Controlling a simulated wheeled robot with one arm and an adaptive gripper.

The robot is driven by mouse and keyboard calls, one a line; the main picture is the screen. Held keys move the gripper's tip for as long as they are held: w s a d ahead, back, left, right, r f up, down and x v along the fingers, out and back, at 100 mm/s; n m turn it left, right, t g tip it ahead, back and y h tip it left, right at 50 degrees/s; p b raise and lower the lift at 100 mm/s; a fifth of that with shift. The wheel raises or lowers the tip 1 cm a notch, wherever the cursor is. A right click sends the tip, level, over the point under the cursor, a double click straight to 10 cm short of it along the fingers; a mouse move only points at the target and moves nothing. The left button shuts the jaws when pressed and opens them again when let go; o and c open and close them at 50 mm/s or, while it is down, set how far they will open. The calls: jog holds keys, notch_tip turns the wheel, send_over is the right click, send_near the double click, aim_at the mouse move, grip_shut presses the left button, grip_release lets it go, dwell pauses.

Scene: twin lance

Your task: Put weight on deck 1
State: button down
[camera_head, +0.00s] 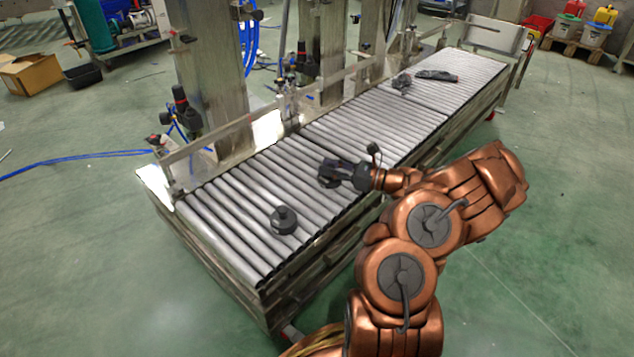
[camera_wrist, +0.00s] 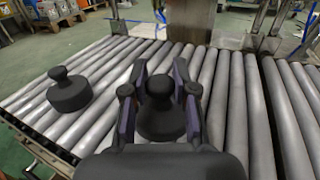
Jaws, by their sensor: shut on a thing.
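My gripper (camera_head: 342,174) is over the middle part of the roller conveyor (camera_head: 235,200). In the wrist view my gripper (camera_wrist: 160,82) is shut on a dark round weight (camera_wrist: 160,122), with its fingers on both sides of the weight's knob. The weight is upright; I cannot tell whether its base touches the rollers. A second dark knobbed weight (camera_head: 284,219) stands upright on the near rollers; it also shows at the left in the wrist view (camera_wrist: 69,93). No label shows which section is deck 1.
Two dark items, one lumpy (camera_head: 402,82) and one long (camera_head: 437,75), lie on the far rollers. Metal posts (camera_head: 208,75) and a side rail (camera_head: 215,138) line the conveyor's back side. The rollers between the near weight and the rail are clear.

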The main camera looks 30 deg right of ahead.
jog(key=b+x, duration=0.1)
jog(key=x, duration=0.2)
jog(key=shift+w+a+f, duration=0.15)
jog(key=shift+a, duration=0.2)
notch_tip(320, 180, down, 4)
jog(key=b, duration=0.2)
jog(key=shift+b, duration=0.3)
jog(key=shift+r, duration=0.25)
jog(key=c, duration=0.9)
grip_release()
jog(key=shift+f, duration=0.1)
